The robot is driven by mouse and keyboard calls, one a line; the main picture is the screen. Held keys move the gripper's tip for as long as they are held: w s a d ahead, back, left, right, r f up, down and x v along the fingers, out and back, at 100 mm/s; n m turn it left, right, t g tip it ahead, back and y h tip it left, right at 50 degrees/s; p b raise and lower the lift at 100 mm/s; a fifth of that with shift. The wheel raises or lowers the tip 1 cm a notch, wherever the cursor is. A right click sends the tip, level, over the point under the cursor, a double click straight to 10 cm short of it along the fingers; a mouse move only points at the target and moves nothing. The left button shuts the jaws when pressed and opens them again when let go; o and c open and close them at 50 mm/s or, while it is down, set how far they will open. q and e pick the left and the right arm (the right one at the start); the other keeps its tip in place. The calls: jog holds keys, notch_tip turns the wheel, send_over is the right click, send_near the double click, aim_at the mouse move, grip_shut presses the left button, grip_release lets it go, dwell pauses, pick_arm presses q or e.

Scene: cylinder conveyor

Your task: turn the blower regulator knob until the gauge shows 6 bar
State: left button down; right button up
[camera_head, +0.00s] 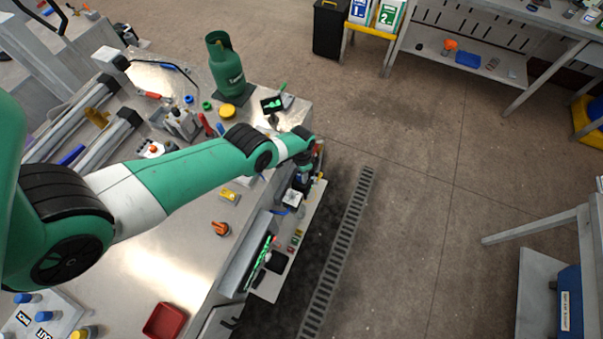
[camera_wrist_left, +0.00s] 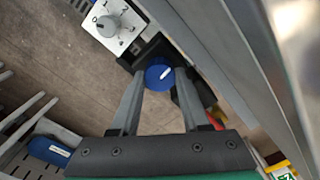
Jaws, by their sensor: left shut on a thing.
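In the left wrist view a blue knob (camera_wrist_left: 158,76) with a white pointer mark sits between the two fingers of my left gripper (camera_wrist_left: 161,84). The gripper is shut on it. The white mark points up and to the right in that view. A dark body shows around the knob. In the head view my left gripper (camera_head: 305,166) is at the right edge of the bench, and the knob cannot be made out there. No readable gauge face shows in either view. My right gripper is in neither view.
A white plate with a grey rotary switch (camera_wrist_left: 109,26) is close beside the knob; a white panel (camera_head: 293,197) shows near the gripper. A green gas bottle (camera_head: 226,66) stands on the bench (camera_head: 185,240). A floor grate (camera_head: 338,250) lies on the open floor to the right.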

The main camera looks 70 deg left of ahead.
pick_arm(q)
jog(key=m, duration=1.1)
jog(key=shift+f+m, duration=0.1)
jog(key=shift+m, duration=1.6)
jog(key=c, duration=0.7)
grip_release()
